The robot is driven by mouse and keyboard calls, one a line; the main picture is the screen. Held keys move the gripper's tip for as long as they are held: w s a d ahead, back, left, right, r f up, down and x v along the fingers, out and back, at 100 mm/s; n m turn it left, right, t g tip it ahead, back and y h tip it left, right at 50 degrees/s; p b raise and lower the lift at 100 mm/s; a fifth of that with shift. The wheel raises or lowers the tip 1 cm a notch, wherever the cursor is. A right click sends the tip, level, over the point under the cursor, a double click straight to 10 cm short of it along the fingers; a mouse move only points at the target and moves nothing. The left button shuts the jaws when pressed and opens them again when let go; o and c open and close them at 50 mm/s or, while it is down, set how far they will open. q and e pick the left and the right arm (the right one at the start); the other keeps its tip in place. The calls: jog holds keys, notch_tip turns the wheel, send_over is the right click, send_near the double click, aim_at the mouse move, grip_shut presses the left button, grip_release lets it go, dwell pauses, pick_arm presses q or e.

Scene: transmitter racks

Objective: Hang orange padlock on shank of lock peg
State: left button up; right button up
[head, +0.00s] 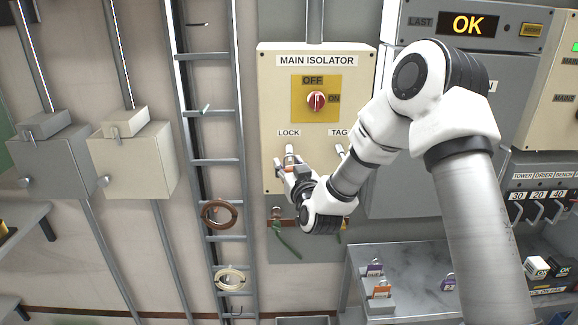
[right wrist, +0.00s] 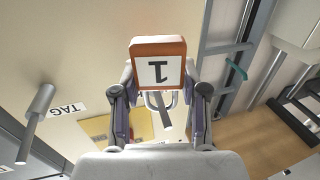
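An orange padlock (right wrist: 158,50) with a white face marked 1 is between the fingertips of my right gripper (right wrist: 160,75). Its shackle (right wrist: 175,98) points toward the palm side in the right wrist view. A grey bar, apparently the lock peg (right wrist: 166,117), shows at the shackle; I cannot tell whether it passes through. In the head view the lock peg (head: 289,151) sticks out under the LOCK label of the beige main isolator box (head: 270,100). My right gripper (head: 290,175) is just below it, and a bit of orange shows there. My left gripper is not in view.
The red OFF/ON switch (head: 316,101) is above. Several other padlocks, one orange (head: 381,290), stand on the lower right shelf (head: 420,258). A ladder (head: 214,161) stands left of the box.

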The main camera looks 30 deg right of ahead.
jog(key=shift+o, duration=1.1)
jog(key=v, duration=1.2)
jog(key=s+a+f+n+g+y+b, duration=0.1)
jog(key=s+a+f+g+b, duration=0.15)
jog(key=f, duration=0.95)
jog(key=s+a+f+n+g+y+b, duration=0.1)
jog(key=s+a+f+n+g+b, duration=0.15)
jog(key=f, duration=0.85)
jog(key=s+a+f+n+g+y+b, duration=0.1)
jog(key=s+a+f+g+y+b, duration=0.2)
jog(key=f, duration=0.9)
jog(key=s+a+f+m+g, duration=0.1)
jog(key=s+f+g, duration=0.3)
jog(key=s, duration=0.5)
jog(key=s+a+f+g, duration=0.2)
jog(key=s+f+g, duration=0.3)
jog(key=s+f, duration=0.3)
jog(key=s, duration=0.2)
jog(key=shift+s+a+f+m, duration=0.3)
jog(key=shift+s+m, duration=0.05)
